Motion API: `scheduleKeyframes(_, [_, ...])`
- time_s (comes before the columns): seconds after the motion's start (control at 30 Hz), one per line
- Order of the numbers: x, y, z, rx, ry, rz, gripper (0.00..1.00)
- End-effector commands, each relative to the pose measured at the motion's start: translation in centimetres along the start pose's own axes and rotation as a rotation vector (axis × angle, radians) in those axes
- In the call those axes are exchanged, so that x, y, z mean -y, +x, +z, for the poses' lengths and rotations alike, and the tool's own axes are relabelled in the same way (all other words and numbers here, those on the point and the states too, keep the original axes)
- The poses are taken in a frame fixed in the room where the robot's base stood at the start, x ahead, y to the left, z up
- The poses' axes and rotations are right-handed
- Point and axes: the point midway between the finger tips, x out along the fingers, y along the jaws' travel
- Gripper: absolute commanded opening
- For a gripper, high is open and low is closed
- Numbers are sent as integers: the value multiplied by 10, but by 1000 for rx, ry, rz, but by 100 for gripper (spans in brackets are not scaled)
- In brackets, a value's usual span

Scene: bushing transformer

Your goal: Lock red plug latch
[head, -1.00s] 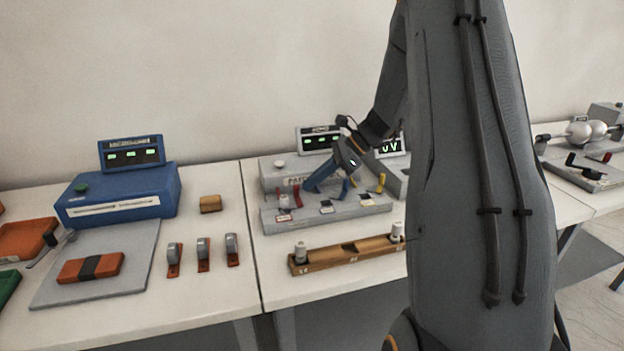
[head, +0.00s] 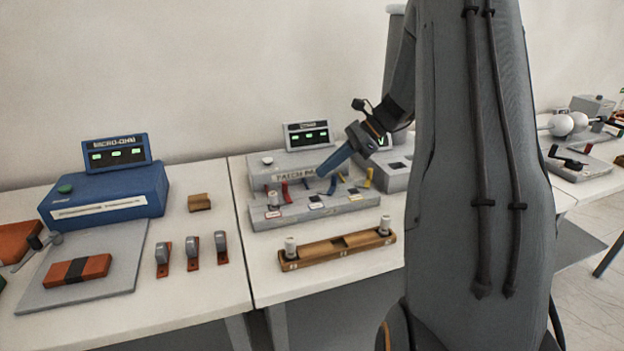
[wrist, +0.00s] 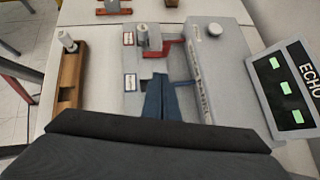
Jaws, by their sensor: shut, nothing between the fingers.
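The grey patch panel (head: 300,215) stands on the white table and also shows in the wrist view (wrist: 138,65). A white plug (head: 273,200) stands upright in its left slot; it also shows in the wrist view (wrist: 142,35). The red latch (head: 286,192) is beside this plug; in the wrist view the red latch (wrist: 172,45) reaches toward the plug, but whether it is engaged I cannot tell. My gripper (head: 322,175) is shut and empty, its blue fingers pointing down over the panel, right of the red latch. In the wrist view its fingertips (wrist: 158,78) lie apart from the latch.
A blue latch (head: 331,185) is close by the fingertips, and a yellow latch (head: 369,178) is farther right. A wooden rack (head: 335,250) with two white plugs lies in front of the panel. A display (head: 307,135) stands behind. Orange-based clamps (head: 192,252) stand at left.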

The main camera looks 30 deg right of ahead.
Motion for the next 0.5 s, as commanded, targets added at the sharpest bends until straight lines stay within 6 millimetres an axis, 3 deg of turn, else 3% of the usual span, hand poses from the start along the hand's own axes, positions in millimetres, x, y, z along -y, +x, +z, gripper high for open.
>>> scheduleKeyframes(0.2, [3, -39, -1, -1, 0, -2, 0])
scheduleKeyframes(0.5, [3, -58, 0, -1, 1, 1, 0])
